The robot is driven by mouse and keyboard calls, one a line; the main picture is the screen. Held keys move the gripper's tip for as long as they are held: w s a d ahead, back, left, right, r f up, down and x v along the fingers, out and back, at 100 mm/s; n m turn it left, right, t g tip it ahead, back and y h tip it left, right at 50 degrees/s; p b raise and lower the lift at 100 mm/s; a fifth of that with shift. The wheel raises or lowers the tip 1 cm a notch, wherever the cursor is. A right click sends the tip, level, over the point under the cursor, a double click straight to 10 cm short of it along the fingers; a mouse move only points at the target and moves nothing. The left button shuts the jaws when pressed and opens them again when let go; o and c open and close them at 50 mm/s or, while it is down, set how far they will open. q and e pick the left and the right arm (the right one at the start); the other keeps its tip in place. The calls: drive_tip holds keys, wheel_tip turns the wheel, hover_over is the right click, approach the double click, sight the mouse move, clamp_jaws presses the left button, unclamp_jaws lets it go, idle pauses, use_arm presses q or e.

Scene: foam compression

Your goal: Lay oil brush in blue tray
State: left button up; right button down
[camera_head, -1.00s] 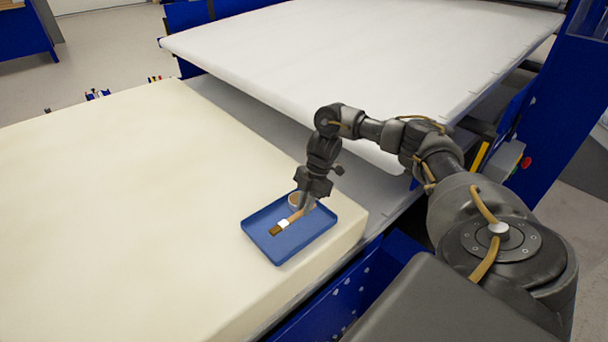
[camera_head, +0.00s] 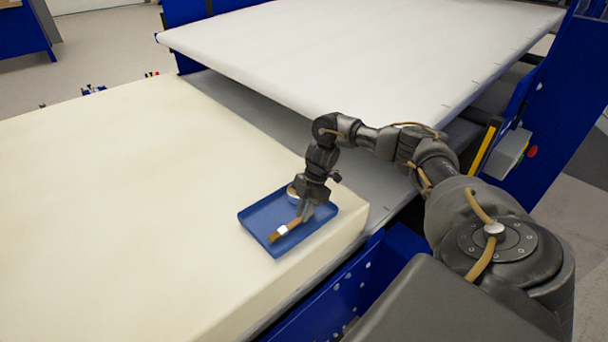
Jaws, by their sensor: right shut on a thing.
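The oil brush (camera_head: 283,230) has brown bristles, a white ferrule and a wooden handle. My right gripper (camera_head: 303,214) is shut on its handle, with the bristles pointing to the lower left. The brush is over the front part of the blue tray (camera_head: 262,217); I cannot tell whether it touches the tray floor. The blue tray lies flat near the corner of the cream foam block. A small pale round cup (camera_head: 292,192) stands in the back of the tray, partly hidden by my gripper. My left gripper is not in view.
The cream foam block (camera_head: 110,190) is broad and clear left of the tray. A large white slab (camera_head: 350,50) lies behind, above a grey surface. A blue machine frame (camera_head: 555,120) with a red button (camera_head: 532,151) stands at the right.

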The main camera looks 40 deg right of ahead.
drive_tip(key=shift+f+b, duration=0.35)
drive_tip(key=shift+f, duration=0.25)
drive_tip(key=c, duration=1.3)
unclamp_jaws()
drive_tip(key=shift+r, duration=0.15)
drive_tip(key=shift+d+r, duration=0.2)
drive_tip(key=shift+r, duration=0.05)
drive_tip(key=v, duration=0.8)
drive_tip(key=shift+r, duration=0.35)
drive_tip(key=shift+d+r, duration=0.3)
drive_tip(key=shift+r, duration=0.35)
